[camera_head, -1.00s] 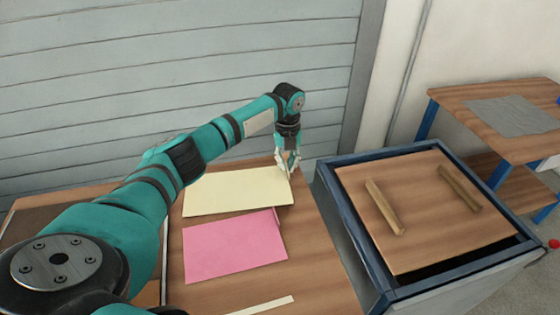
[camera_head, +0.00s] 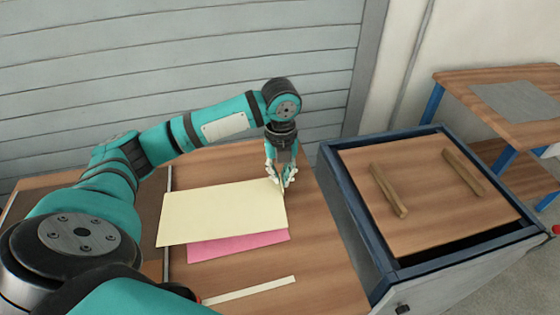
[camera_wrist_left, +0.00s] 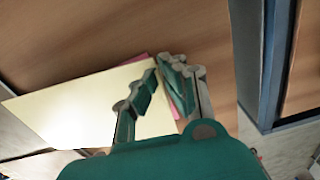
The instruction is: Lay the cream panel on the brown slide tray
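The cream panel (camera_head: 222,211) is a flat rectangle held up over the table, covering much of the pink panel (camera_head: 240,245) below it. My left gripper (camera_head: 281,183) is shut on its right end. In the left wrist view the fingers (camera_wrist_left: 160,92) are on either side of the cream panel's (camera_wrist_left: 85,108) end, hiding part of it. A brown wooden board with two wooden bars, which appears to be the slide tray (camera_head: 430,215), sits in a blue frame at right, apart from the panel. My right gripper is not in view.
The wooden table (camera_head: 320,270) has bare room right of the panels. A pale strip (camera_head: 250,290) lies near its front. The blue frame (camera_head: 350,205) stands beyond a gap right of the table. Another bench (camera_head: 500,90) is at the far right.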

